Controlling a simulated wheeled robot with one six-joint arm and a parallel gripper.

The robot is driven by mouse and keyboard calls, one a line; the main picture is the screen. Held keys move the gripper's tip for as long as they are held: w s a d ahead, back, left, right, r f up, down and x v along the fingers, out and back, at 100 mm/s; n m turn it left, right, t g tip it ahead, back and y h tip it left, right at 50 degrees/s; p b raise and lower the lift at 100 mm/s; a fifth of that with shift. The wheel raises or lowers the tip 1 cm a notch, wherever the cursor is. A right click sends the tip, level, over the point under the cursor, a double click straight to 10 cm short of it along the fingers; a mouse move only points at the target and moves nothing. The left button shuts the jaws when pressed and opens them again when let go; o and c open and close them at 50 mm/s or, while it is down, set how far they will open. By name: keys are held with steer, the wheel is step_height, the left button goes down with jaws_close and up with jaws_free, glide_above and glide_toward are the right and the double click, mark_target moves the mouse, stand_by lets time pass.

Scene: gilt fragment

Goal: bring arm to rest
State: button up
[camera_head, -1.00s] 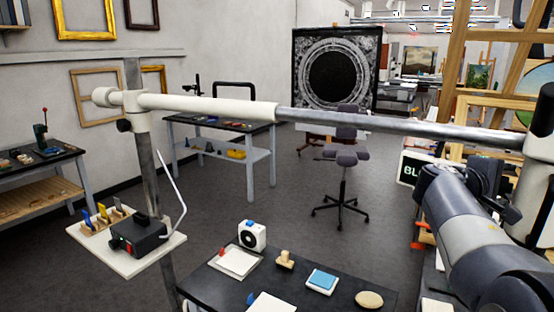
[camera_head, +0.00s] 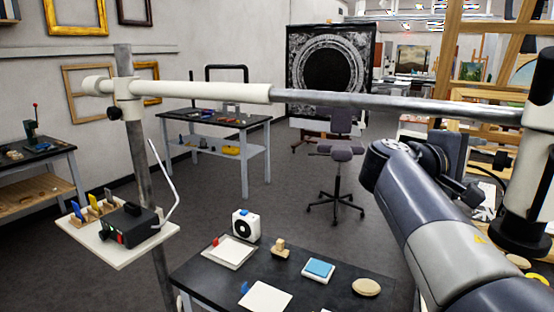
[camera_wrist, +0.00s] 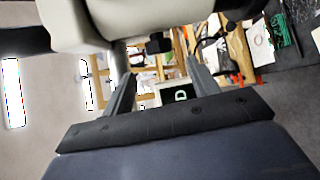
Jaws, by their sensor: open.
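My arm (camera_head: 440,230) reaches up from the lower right of the head view, with its wrist bent at the upper end. My gripper (camera_wrist: 161,72) shows in the wrist view as two grey fingers standing well apart, with nothing between them. It is open and empty. In the head view its fingers cannot be made out behind the wrist. A dark sign with a pale letter (camera_wrist: 180,95) shows beyond the fingers in the wrist view.
A black table (camera_head: 215,283) in front holds a white fan-like box (camera_head: 245,225), a blue pad (camera_head: 319,268) and an oval pale piece (camera_head: 366,287). A swivel chair (camera_head: 337,170) stands on open floor beyond.

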mark_target(500, 159)
steer(key=p+x, duration=0.3)
steer(key=x, duration=0.7)
steer(key=shift+d+r, duration=0.1)
steer(key=shift+d, duration=0.05)
steer(key=shift+w+d+r+p, duration=0.1)
steer(key=shift+w+d+p, duration=0.1)
steer(key=shift+d+p, duration=0.15)
steer(key=y+p, duration=0.1)
steer(key=p, duration=0.2)
steer(key=shift+a+p, duration=0.15)
steer(key=shift+p, duration=0.15)
steer(key=shift+n+g+p, duration=0.3)
steer(key=shift+p, duration=0.5)
steer(key=f+b+v, duration=0.1)
steer(key=b+v, duration=0.2)
steer(key=v, duration=0.8)
steer(key=d+f+m+h+b, duration=0.1)
steer(key=b, duration=0.5)
steer(key=w+d+f+m+h+b, duration=0.1)
steer(key=h+b, duration=0.1)
steer(key=b, duration=0.4)
steer(key=w+d+f+m+h+b, duration=0.1)
steer(key=m+h+b, duration=0.1)
steer(key=b, duration=0.4)
steer(key=shift+f, duration=0.2)
steer(key=shift+w+d+h+b, duration=0.1)
steer(key=shift+h+b, duration=0.2)
steer(key=shift+b, duration=0.45)
steer(key=shift+r, duration=0.1)
